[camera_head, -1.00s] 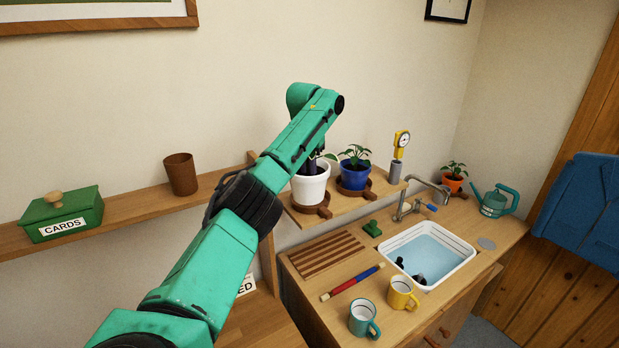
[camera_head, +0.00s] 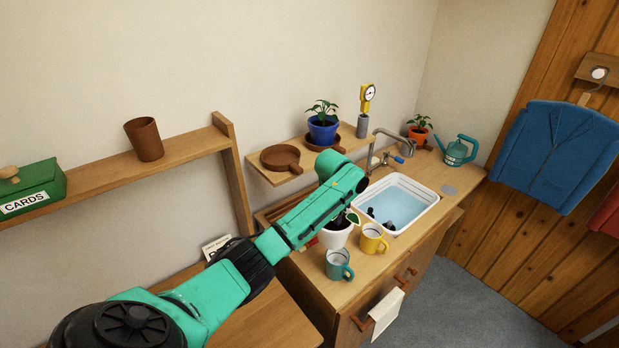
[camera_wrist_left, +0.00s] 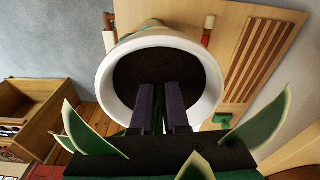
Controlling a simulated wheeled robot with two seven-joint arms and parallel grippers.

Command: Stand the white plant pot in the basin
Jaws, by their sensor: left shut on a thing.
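The white plant pot (camera_head: 335,236), with a green-leaved plant and dark soil, hangs from my left gripper near the front left of the counter. In the left wrist view the pot (camera_wrist_left: 212,85) appears round, its rim facing the camera. My left gripper (camera_wrist_left: 160,108) is shut, its dark fingers reaching down among the leaves at the soil; their exact hold is hidden. My right gripper is not in view.
A yellow mug (camera_head: 373,240) and a teal mug (camera_head: 339,265) stand close to the pot. A faucet (camera_head: 380,150) rises behind the basin. An empty brown saucer (camera_head: 281,160) and a blue potted plant (camera_head: 323,128) are on the shelf. A teal watering can (camera_head: 458,151) stands far right.

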